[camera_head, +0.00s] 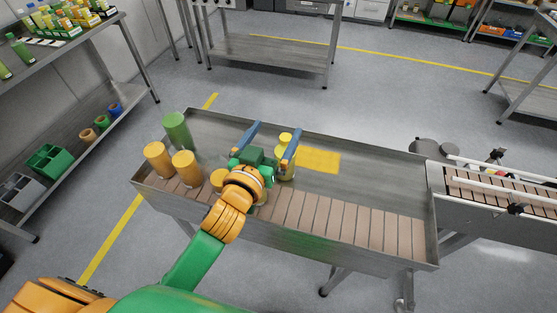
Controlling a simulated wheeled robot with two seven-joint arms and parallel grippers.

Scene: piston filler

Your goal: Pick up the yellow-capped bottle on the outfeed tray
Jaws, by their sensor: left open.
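The yellow-capped bottle (284,174) stands upright on the outfeed tray (375,180), near its middle. Its yellow cap (285,137) shows just left of the upper part of my right-hand blue finger, and that finger covers part of the bottle. My left gripper (274,131) is open, with its two blue fingers spread apart and pointing toward the back of the tray. The bottle is close beside the right-hand finger; I cannot tell whether it touches it or how far it is between the fingers. My right gripper is not in view.
A green container (176,131) and orange containers (158,159) stand at the tray's left end, another orange one (219,180) beside my wrist. A yellow patch (318,160) lies right of the bottle. The tray's right half is clear, and a conveyor (500,190) adjoins it.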

